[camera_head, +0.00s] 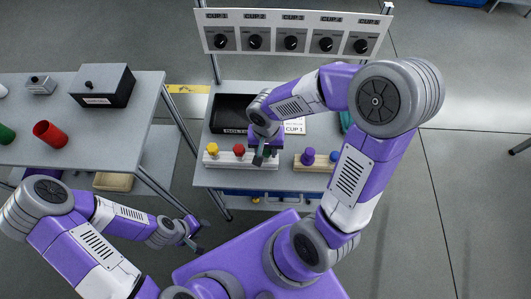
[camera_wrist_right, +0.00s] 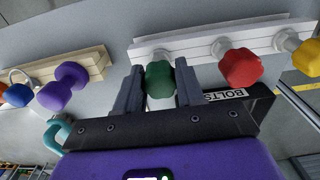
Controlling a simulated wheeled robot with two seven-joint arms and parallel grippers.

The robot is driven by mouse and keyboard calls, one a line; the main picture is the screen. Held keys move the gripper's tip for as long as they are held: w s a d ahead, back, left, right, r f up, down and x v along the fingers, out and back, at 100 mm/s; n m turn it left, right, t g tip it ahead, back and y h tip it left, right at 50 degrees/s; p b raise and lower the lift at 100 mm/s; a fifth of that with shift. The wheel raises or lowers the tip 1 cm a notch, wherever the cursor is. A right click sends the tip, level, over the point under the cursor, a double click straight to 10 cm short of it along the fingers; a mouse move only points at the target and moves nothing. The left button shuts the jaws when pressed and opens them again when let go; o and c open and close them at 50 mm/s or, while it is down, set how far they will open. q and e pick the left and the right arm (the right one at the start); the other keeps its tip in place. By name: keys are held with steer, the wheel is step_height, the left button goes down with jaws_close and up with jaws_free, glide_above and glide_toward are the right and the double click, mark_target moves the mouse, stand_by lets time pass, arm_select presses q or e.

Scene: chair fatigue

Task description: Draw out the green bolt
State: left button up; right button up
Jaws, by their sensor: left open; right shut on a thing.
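The white block (camera_head: 238,164) holds a yellow bolt (camera_head: 213,149) and a red bolt (camera_head: 239,149), both upright. My right gripper (camera_head: 263,157) is over the right end of this block. In the right wrist view, the right gripper (camera_wrist_right: 158,88) is shut on the faceted head of the green bolt (camera_wrist_right: 160,78), one finger on each side. The bolt is at the end of the white block beside the red bolt; I cannot tell how deep its shaft sits. In the head view the gripper mostly hides it. My left gripper (camera_head: 196,240) is open and empty, low in front of the tables.
A wooden block (camera_head: 316,168) with purple and blue bolts is right of the white block. The black BOLTS bin (camera_head: 232,112) lies behind. A panel of several cup dials (camera_head: 292,32) stands at the back. The left table (camera_head: 120,130) carries a red cup (camera_head: 48,133) and black box.

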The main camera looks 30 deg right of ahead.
steer(key=shift+r, duration=0.2)
steer(key=shift+r+p, duration=2.05)
steer(key=shift+r, duration=0.4)
steer(key=shift+r, duration=0.1)
steer(key=shift+r+p, duration=1.6)
steer(key=shift+r, duration=0.3)
